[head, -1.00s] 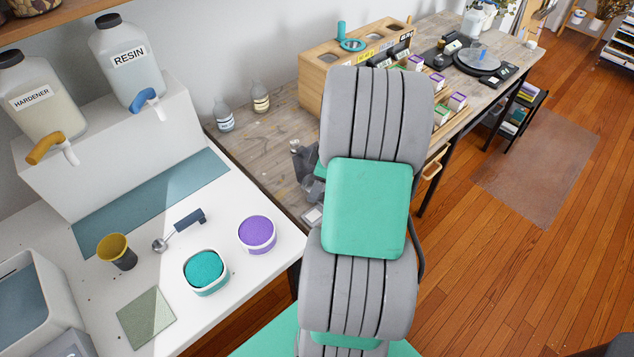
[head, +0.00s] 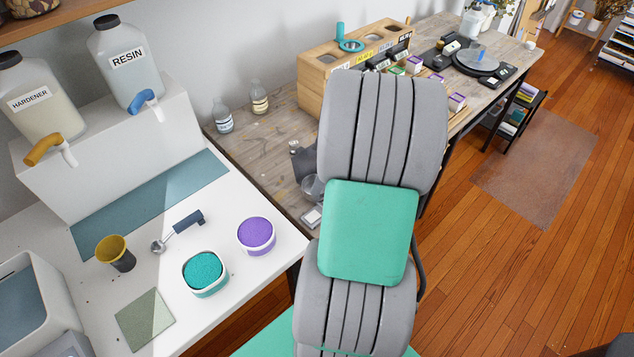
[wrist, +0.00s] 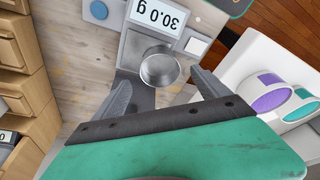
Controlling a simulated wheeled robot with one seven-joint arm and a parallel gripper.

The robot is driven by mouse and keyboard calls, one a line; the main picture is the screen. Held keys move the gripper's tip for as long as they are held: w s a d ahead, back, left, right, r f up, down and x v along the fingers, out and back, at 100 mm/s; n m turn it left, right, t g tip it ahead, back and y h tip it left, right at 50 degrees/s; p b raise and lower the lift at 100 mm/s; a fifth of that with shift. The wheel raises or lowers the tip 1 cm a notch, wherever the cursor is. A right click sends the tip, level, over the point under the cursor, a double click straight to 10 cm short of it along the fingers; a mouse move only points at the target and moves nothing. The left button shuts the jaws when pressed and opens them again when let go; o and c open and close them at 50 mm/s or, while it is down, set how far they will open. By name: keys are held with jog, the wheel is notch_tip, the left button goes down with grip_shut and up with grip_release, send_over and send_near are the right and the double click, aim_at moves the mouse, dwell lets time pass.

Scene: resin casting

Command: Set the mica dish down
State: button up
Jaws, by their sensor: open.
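My gripper (wrist: 158,80) is open in the wrist view, a finger on either side of a small round silvery dish (wrist: 160,66). No contact between fingers and dish shows. The dish sits upright on a digital scale (wrist: 133,48) whose display reads 30.0 g; its contents are unclear. In the head view the dish (head: 311,187) shows beside my arm, which hides the gripper. Two powder dishes, one teal (head: 205,284) and one purple (head: 257,246), stand on the white table.
A white square pad (head: 312,217) lies by the scale. A wooden organiser (head: 320,95) and two small bottles (head: 223,118) stand farther back on the bench. A yellow cup (head: 116,262), a scoop (head: 180,230) and a green mat (head: 145,319) occupy the white table.

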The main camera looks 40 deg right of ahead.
jog(key=a+v, duration=0.1)
jog(key=v, duration=0.5)
jog(key=w+a+r+m+h, duration=0.1)
jog(key=w+a+r+m, duration=0.15)
jog(key=a, duration=1.35)
jog(key=s+a+m, duration=0.4)
jog(key=s+a, duration=0.1)
jog(key=a, duration=0.4)
jog(key=shift+s+a+m+h, duration=0.2)
jog(key=shift+s+m+h, duration=0.05)
jog(key=shift+m+h, duration=0.15)
jog(key=shift+f, duration=0.15)
